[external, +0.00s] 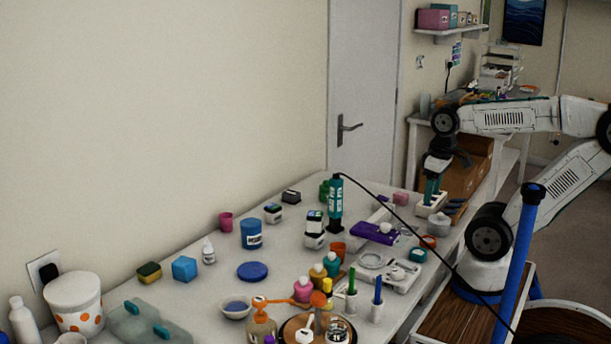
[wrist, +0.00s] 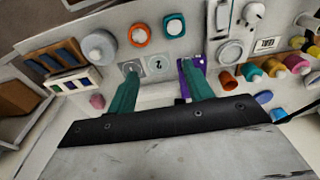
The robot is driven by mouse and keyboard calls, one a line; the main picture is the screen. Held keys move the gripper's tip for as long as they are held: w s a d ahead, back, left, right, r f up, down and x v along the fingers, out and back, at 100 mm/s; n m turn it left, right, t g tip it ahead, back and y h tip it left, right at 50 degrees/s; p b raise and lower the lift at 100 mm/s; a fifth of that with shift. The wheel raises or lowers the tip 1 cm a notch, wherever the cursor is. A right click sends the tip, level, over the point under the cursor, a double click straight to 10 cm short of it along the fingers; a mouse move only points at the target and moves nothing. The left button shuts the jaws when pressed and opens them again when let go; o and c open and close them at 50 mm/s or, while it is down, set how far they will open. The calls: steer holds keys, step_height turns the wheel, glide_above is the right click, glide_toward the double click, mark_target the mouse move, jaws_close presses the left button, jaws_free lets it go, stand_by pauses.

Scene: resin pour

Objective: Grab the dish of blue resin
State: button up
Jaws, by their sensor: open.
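A small white dish (external: 236,309) with blue liquid in it sits on the table in the external view, left of the middle of the crowded front part. I cannot make out the dish for sure in the wrist view. My gripper (external: 432,193) points down over the far right end of the table, well away from the dish. In the wrist view its two teal fingers (wrist: 160,68) are apart, with nothing held between them.
Bottles (external: 303,291), cups and a round wooden board crowd the table right of the dish. A flat blue disc (external: 252,271) lies behind it. A tall teal tool (external: 336,204) stands near the middle with a trailing black cable. A purple box (external: 374,233) lies nearer my gripper.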

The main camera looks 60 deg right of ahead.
steer(key=o, duration=0.9)
steer(key=w+a+f+m+g+y, duration=0.1)
steer(key=w+a+m+g+y, duration=0.2)
steer(key=w+a, duration=0.8)
steer(key=w+a+f+m+g+y, duration=0.1)
steer(key=w+a+m+y, duration=0.35)
steer(key=w+a, duration=0.65)
steer(key=m+y, duration=0.6)
steer(key=m, duration=0.2)
glide_toward(234, 310)
steer(key=shift+w+d+f+g+h, duration=0.1)
steer(key=shift+w+d+g+h, duration=0.25)
steer(key=shift+d, duration=0.35)
steer(key=shift+a+f, duration=0.25)
steer(key=shift+a, duration=0.1)
steer(key=shift+r+x, duration=0.2)
steer(key=shift+x, duration=1.55)
steer(key=shift+r+x, duration=0.15)
steer(key=shift+x, duration=1.65)
